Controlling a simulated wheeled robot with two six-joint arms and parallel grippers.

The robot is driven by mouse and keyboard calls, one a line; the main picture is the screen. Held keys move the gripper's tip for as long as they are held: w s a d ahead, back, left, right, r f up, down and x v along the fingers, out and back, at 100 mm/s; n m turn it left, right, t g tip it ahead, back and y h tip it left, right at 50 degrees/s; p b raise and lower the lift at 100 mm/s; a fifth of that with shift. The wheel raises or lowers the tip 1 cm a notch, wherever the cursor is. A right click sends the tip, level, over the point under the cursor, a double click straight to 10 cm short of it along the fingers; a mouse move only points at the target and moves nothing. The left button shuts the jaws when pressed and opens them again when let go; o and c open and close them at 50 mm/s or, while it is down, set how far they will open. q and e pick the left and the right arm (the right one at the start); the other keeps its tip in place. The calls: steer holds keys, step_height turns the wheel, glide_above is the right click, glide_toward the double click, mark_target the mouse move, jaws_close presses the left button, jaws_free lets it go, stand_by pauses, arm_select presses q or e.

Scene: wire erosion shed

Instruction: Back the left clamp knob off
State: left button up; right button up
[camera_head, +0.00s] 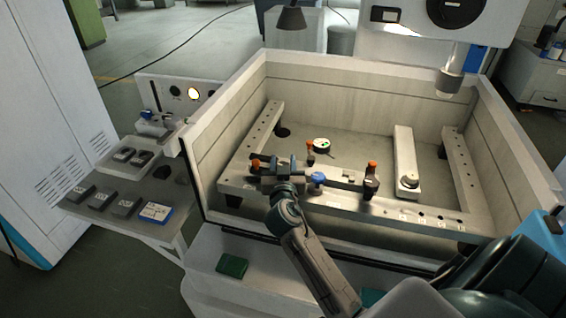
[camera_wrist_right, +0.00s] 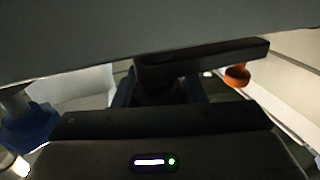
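My right gripper (camera_head: 281,164) reaches over the front rail (camera_head: 335,200) of the machine tank, at the left clamp. An orange knob (camera_head: 255,163) shows just left of the fingers, and an orange-topped post (camera_head: 310,150) stands to their right. In the right wrist view the fingers (camera_wrist_right: 160,92) are apart, with a dark part between them; whether they press on it cannot be told. An orange piece (camera_wrist_right: 237,76) is at the right there. The right clamp (camera_head: 371,184) has an orange top. My left gripper is out of view.
A blue knob (camera_head: 317,180) stands close right of my gripper. A pale bar (camera_head: 405,160) with a round knob lies across the tank. The tank walls (camera_head: 225,110) enclose the work. A side shelf (camera_head: 120,215) holds several dark blocks. The middle tank floor is mostly free.

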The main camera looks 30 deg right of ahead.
steer(key=c, duration=0.4)
steer(key=shift+a+n+t+y, duration=0.1)
steer(key=shift+n+t+y, duration=0.55)
steer(key=shift+y, duration=0.35)
steer(key=o, duration=1)
steer(key=b+v, duration=0.4)
steer(key=v, duration=0.6)
steer(key=shift+s+a, duration=0.25)
steer(key=shift+s, duration=0.05)
